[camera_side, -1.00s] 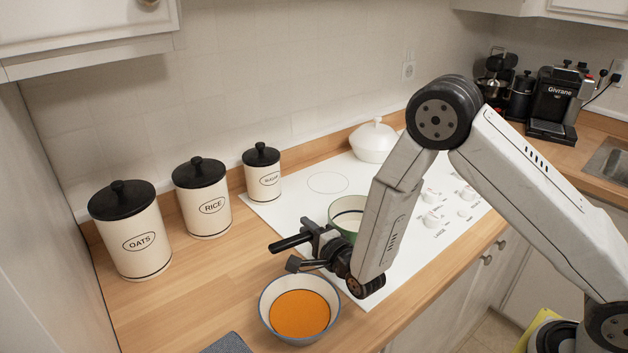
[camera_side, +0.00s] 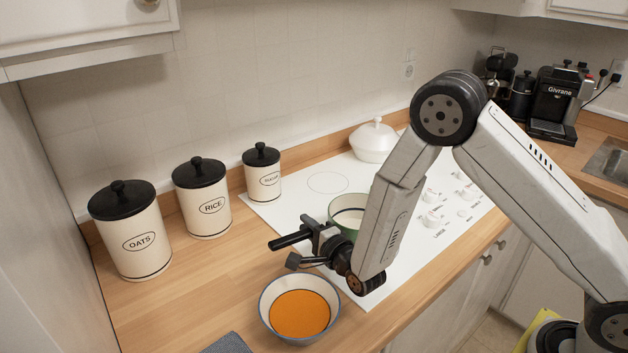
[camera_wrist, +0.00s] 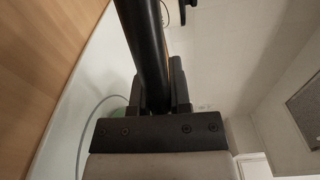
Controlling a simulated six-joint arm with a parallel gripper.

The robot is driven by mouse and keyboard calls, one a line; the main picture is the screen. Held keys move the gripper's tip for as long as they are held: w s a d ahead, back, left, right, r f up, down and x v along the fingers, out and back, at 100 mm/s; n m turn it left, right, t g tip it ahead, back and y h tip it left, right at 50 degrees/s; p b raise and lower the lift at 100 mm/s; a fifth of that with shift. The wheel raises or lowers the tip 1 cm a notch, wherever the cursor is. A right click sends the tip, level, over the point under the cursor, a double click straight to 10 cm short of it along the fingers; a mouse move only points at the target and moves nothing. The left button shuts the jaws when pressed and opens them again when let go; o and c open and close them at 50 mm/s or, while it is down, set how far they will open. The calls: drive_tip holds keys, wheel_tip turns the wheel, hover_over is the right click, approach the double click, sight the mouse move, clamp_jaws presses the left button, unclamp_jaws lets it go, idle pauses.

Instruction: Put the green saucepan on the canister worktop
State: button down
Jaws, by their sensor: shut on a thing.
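The green saucepan (camera_side: 345,214) has a pale inside and a black handle (camera_side: 288,240). It is at the front left of the white hob, partly behind my arm; I cannot tell whether it touches the hob. My gripper (camera_side: 318,240) is shut on the black handle, which points left over the wooden worktop (camera_side: 190,285). In the wrist view the handle (camera_wrist: 145,45) runs up between my fingers, and a bit of green pan shows at the lower left. The canisters OATS (camera_side: 130,232), RICE (camera_side: 203,200) and SUGAR (camera_side: 262,174) stand along the wall.
A bowl of orange contents (camera_side: 299,308) stands on the worktop just below my gripper. A grey-blue cloth (camera_side: 228,343) lies at the front edge. A white lidded pot (camera_side: 374,142) stands at the back of the hob (camera_side: 328,182). Bare wood lies between the canisters and the bowl.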

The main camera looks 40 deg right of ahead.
wheel_tip(320, 180, up, 9)
drive_tip(key=shift+r, duration=0.2)
idle(0.5)
idle(0.6)
